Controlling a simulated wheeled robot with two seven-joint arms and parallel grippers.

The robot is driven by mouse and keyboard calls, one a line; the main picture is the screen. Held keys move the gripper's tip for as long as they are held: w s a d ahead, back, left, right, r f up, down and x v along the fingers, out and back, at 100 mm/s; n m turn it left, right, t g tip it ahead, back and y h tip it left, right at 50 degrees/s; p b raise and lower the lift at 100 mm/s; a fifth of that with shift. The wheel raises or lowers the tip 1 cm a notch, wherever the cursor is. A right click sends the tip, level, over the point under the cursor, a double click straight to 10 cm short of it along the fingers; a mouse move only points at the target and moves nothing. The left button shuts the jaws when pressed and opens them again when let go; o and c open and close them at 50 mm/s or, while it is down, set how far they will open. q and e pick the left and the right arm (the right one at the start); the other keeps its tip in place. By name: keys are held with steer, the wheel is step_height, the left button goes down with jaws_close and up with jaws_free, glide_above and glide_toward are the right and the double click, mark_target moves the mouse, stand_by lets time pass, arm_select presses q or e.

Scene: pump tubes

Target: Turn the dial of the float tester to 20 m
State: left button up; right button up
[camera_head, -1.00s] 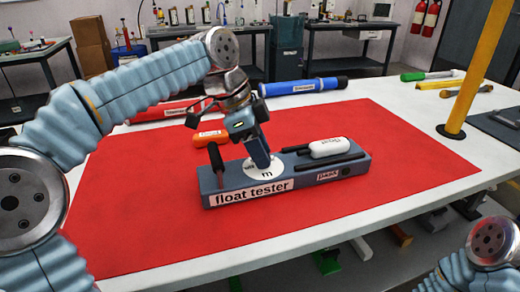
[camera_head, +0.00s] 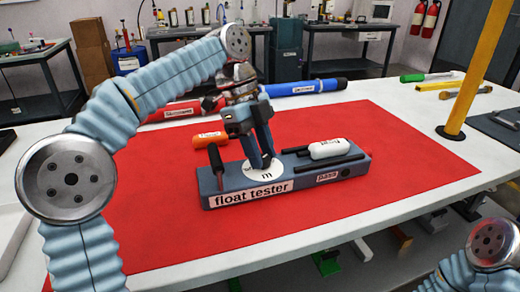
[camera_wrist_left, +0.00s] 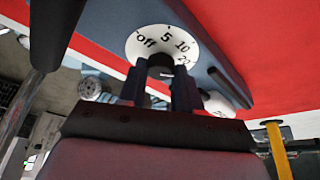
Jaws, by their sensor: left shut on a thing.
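The float tester (camera_head: 225,184) is a blue-grey box with a name label on its front, lying on the red mat. Its white dial plate (camera_head: 279,172) is partly covered by my left gripper (camera_head: 262,161), which comes down from above. In the left wrist view the dial plate (camera_wrist_left: 190,38) reads off, 5, 10 and 20. My left gripper (camera_wrist_left: 160,78) is shut on the dark dial knob (camera_wrist_left: 160,60) at its centre. I cannot tell which number the knob points to. My right gripper is out of view.
A white float (camera_head: 331,148) rests on the tester's right part. A black handle (camera_head: 216,165) stands at its left end. Red and blue pumps (camera_head: 305,87) lie along the back. A yellow post (camera_head: 474,75) stands right. The mat (camera_head: 400,195) is clear in front.

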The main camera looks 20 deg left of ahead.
mark_target(269, 160)
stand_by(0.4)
arm_select(q)
steer(key=o, duration=1)
steer(key=shift+o, duration=0.2)
step_height(269, 160, up, 3)
steer(key=shift+w, duration=0.1)
steer(key=s+d+r, duration=0.4)
steer(key=s+r, duration=0.6)
steer(key=s, duration=0.3)
steer(key=shift+s, duration=0.25)
